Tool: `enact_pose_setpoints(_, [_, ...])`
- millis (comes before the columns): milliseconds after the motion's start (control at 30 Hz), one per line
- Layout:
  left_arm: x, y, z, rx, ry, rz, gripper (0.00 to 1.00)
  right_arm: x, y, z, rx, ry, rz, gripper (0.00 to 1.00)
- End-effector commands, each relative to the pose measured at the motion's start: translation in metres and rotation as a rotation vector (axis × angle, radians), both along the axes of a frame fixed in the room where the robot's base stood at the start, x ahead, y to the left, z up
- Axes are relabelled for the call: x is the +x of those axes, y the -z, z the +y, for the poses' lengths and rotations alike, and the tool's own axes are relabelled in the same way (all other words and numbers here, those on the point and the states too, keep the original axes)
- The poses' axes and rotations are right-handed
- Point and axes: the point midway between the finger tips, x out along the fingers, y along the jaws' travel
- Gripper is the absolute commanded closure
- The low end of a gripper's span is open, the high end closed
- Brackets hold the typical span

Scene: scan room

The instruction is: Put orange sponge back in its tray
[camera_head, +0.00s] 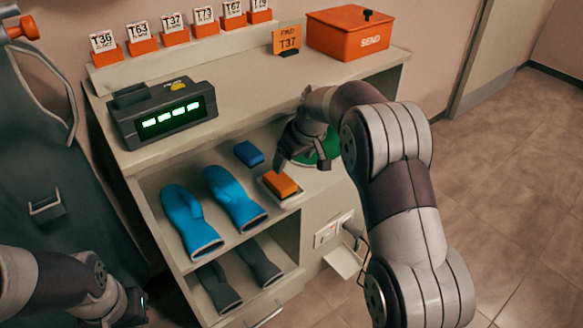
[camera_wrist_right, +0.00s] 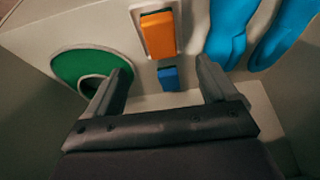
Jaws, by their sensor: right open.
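The orange sponge (camera_head: 281,184) lies on a small pale tray (camera_head: 291,201) on the shelf under the counter. In the right wrist view the sponge (camera_wrist_right: 158,35) shows at the top, with the tray's rim (camera_wrist_right: 135,14) beside it. My right gripper (camera_head: 302,160) is just behind the sponge, open and apart from it. In the wrist view nothing is held between its fingers (camera_wrist_right: 163,72). My left gripper (camera_head: 128,306) is low at the left, away from the shelf; its jaws are unclear.
A blue sponge (camera_head: 248,153) lies behind the orange one. Blue mitts (camera_head: 190,222) lie to the left, grey ones (camera_head: 218,287) below. A round green item (camera_head: 329,150) is partly hidden by my right arm. The counter above holds a display box (camera_head: 160,113) and an orange SEND box (camera_head: 349,33).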

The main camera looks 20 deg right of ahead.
Motion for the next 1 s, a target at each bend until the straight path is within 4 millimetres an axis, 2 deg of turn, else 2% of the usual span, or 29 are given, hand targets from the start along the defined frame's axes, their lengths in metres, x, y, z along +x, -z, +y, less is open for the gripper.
enact_pose_setpoints(67, [0.000,-0.001,0.000,0.000,0.000,0.000,1.00,-0.011,-0.002,0.002,0.000,0.013,0.015,0.14])
enact_pose_setpoints(133, [0.000,-0.001,0.000,0.000,0.000,0.000,1.00,-0.036,0.001,0.007,-0.002,0.047,0.048,0.14])
enact_pose_setpoints(167, [0.000,-0.001,0.000,0.000,0.000,0.000,1.00,-0.054,0.004,0.010,-0.004,0.072,0.071,0.14])
enact_pose_setpoints(267, [0.000,0.000,0.000,0.000,0.000,0.000,1.00,-0.128,0.015,0.019,-0.016,0.164,0.143,0.14])
enact_pose_setpoints(300, [0.000,0.000,0.000,0.000,0.000,0.000,1.00,-0.158,0.021,0.021,-0.022,0.197,0.169,0.14])
enact_pose_setpoints(400, [0.000,0.000,0.000,0.000,0.000,0.000,1.00,-0.224,0.033,0.024,-0.035,0.262,0.221,0.14])
enact_pose_setpoints(500, [0.000,0.000,0.000,0.000,0.000,0.000,1.00,-0.269,0.042,0.025,-0.044,0.303,0.253,0.14])
enact_pose_setpoints(633, [0.000,0.000,0.000,0.000,0.000,0.000,1.00,-0.290,0.047,0.025,-0.048,0.323,0.268,0.14])
enact_pose_setpoints(867, [0.000,-0.002,0.000,0.000,0.000,0.000,1.00,-0.290,0.046,0.025,-0.047,0.324,0.271,0.14])
enact_pose_setpoints(967, [0.000,-0.017,0.000,0.000,0.000,0.000,1.00,-0.290,0.031,0.025,-0.048,0.323,0.272,0.14])
enact_pose_setpoints(1000, [0.000,-0.028,0.000,0.000,0.000,0.000,1.00,-0.290,0.019,0.025,-0.048,0.323,0.272,0.14])
